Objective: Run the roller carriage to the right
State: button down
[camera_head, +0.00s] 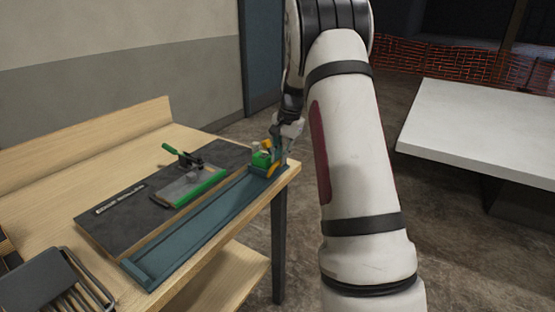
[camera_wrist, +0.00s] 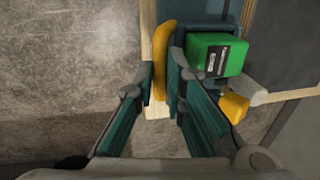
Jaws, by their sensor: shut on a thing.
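The roller carriage (camera_head: 261,160), a green block with yellow parts, sits at the right end of a long blue-green track (camera_head: 195,228) on the bench, close to the end stop. In the wrist view, its green body (camera_wrist: 215,56) is right of my fingers, with a dark label on it. My gripper (camera_wrist: 165,75) is shut on the carriage's curved yellow handle (camera_wrist: 164,40), which stands between the two fingertips. In the head view my gripper (camera_head: 276,150) is small and partly hidden beside the carriage.
The wooden bench (camera_head: 100,165) ends just right of the carriage. A dark chair (camera_head: 45,282) is front left; a white table (camera_head: 480,125) stands at right.

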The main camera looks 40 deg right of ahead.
jog(key=shift+d, duration=0.35)
jog(key=c, duration=1.7)
grip_release()
jog(key=shift+o, duration=0.2)
jog(key=shift+r, duration=0.2)
notch_tip(320, 180, up, 11)
jog(key=s, duration=0.2)
jog(key=shift+d+r, duration=0.2)
jog(key=shift+d, duration=0.1)
